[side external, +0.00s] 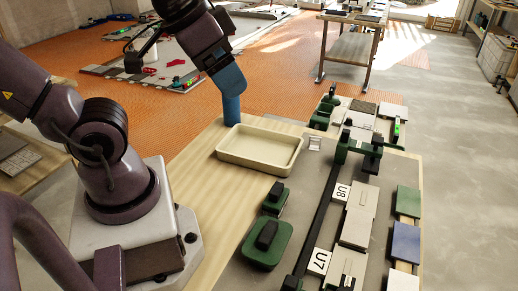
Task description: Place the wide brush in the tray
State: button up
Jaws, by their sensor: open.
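The tray (259,161) is a shallow cream rectangular tray on the light wooden bench top, and it looks empty. My gripper (231,118) is blue and points down just behind the tray's left back corner. It is open, but its fingers overlap in this view and the gap between them does not show. I see nothing between them. I cannot pick out the wide brush for sure. Two dark green pieces with black tops, a smaller one (276,199) and a larger rounded one (268,242), lie in front of the tray; I cannot tell what they are.
A dark rail (322,217) runs along the grey board right of the tray. Labels U8 (341,191) and U7 (319,262), pale tiles (359,216) and a green clamp-like fixture (358,150) are there. Green and blue tiles (406,241) line the right edge. Bare wood lies left of the tray.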

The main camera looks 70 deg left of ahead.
jog(key=n+g, duration=0.6)
jog(key=n, duration=0.2)
send_over(277, 188)
jog(key=s, duration=0.1)
notch_tip(277, 188, down, 20)
jog(key=shift+s+f, duration=0.1)
jog(key=shift+f, duration=0.1)
jog(key=shift+n, duration=0.5)
jog(key=f, duration=0.7)
jog(key=shift+w+f, duration=0.25)
jog(key=shift+w, duration=0.1)
jog(key=shift+w+f, duration=0.2)
jog(key=shift+f, duration=2.4)
jog(key=c, duration=1.3)
